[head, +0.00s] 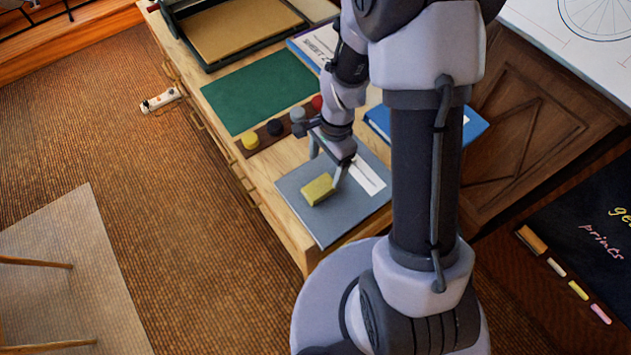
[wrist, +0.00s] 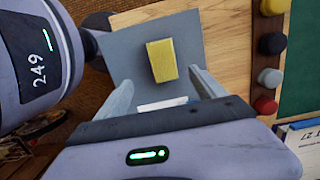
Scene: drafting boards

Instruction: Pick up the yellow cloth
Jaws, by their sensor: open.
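The yellow cloth (head: 318,189) is a small folded block lying on a grey folder (head: 318,221) near the front corner of the wooden cabinet top. In the wrist view the cloth (wrist: 161,61) lies beyond the fingertips, roughly centred between them. My gripper (head: 328,165) is open and empty, above the folder and close to the cloth on its far right side. In the wrist view my gripper (wrist: 157,82) shows its two pale fingers spread apart. I cannot tell the exact height of the fingertips above the folder.
A rack of round coloured knobs (head: 274,127) lies behind the cloth, beside a green mat (head: 260,90). A blue book (head: 473,128) is right of the folder. A black-rimmed tray (head: 235,30) stands at the back. The cabinet's edge is close left of the folder.

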